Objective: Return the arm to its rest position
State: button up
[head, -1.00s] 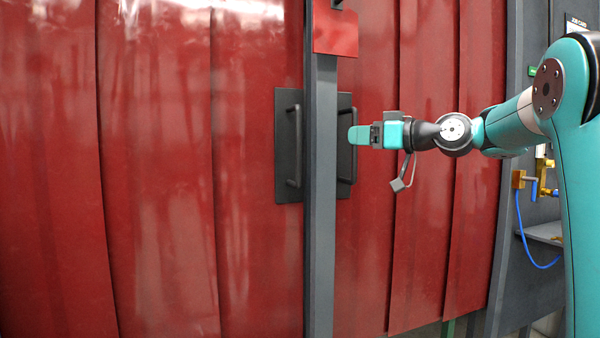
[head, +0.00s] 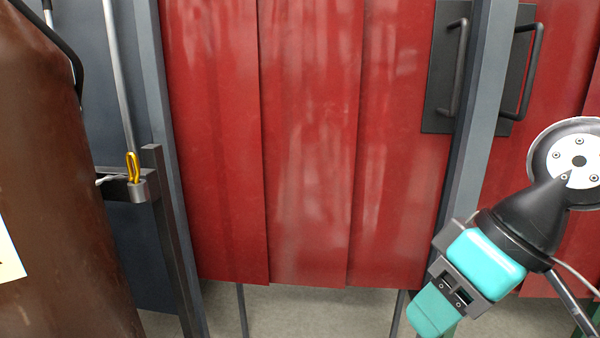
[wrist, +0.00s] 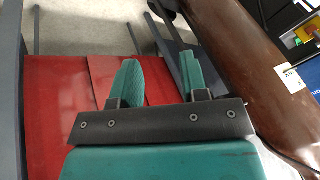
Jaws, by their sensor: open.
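My gripper (head: 432,308) is at the lower right of the head view, pointing down and to the left. It is teal with a dark grey jaw block. In the wrist view my gripper (wrist: 160,80) shows its two teal fingers standing well apart, with nothing between them. The red strip curtain (head: 310,150) hangs behind it in the head view. My arm is only partly in view, and its upper links are out of the frame.
A dark handle (head: 459,65) on a plate and a second handle (head: 529,70) flank a grey post (head: 480,120). A brown cylinder (head: 60,200) stands close at the left, by a grey frame post (head: 170,230). Bare floor (head: 300,312) shows below the curtain.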

jog(key=s+f+g, duration=0.1)
jog(key=s+f, duration=0.1)
jog(key=s, duration=0.2)
notch_tip(320, 180, up, 21)
jog(key=h+p, duration=0.1)
jog(key=p, duration=2)
jog(key=shift+s+d, duration=0.25)
jog(key=shift+s, duration=0.05)
